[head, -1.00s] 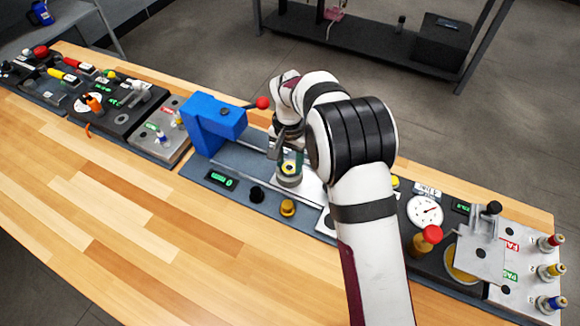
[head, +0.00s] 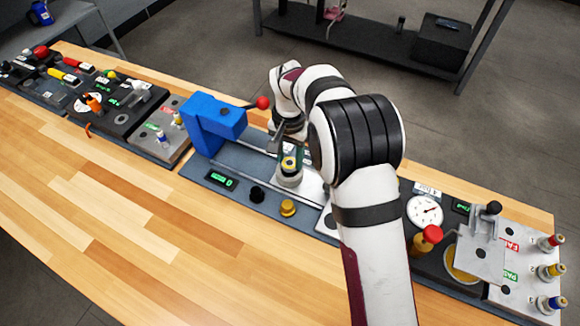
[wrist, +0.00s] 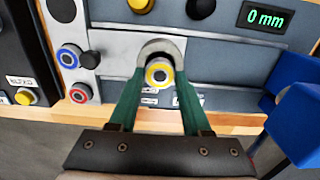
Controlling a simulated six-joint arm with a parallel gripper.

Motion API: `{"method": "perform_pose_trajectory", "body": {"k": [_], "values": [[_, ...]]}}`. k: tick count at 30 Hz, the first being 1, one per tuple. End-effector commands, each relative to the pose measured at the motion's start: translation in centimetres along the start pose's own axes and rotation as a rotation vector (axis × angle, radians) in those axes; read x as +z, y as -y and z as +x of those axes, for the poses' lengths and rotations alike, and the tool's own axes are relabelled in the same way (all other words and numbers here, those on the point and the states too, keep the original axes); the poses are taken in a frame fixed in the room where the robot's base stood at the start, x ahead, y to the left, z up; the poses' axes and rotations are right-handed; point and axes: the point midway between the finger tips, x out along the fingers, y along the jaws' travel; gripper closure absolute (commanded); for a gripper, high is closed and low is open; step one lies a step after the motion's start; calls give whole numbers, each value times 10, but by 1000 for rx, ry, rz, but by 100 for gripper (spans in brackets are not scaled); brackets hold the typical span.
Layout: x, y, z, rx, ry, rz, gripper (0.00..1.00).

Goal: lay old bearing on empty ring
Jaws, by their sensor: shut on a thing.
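My gripper (wrist: 161,78) has its two green fingers on either side of a yellow-ringed bearing (wrist: 159,74) with a pale centre, and is shut on it. The bearing is at the mouth of a round grey holder (wrist: 162,45). In the head view the bearing (head: 289,163) shows at the top of the holder (head: 290,177); I cannot tell whether it is clear of it. In the wrist view a blue ring (wrist: 68,56) and a red ring (wrist: 80,93) are on the pale plate at the left. I cannot tell which ring is empty. My arm hides part of the bench.
A blue press (head: 212,128) with a red-knobbed lever stands left of the holder. A black knob (head: 257,194) and a yellow button (head: 287,207) are in front. A dial gauge (head: 425,211) and colour-banded plugs (head: 551,271) are at the right. The wooden front bench is clear.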

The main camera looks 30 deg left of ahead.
Motion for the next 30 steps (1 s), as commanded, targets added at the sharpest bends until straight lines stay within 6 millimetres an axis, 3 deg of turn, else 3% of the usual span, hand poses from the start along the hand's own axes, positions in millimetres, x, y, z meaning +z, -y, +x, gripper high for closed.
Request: {"method": "perform_pose_trajectory", "body": {"k": [5,19,30], "values": [[0,0,-6,-1,-1,1,100],[0,0,-56,-1,-1,1,100],[0,0,-60,0,0,0,100]]}}
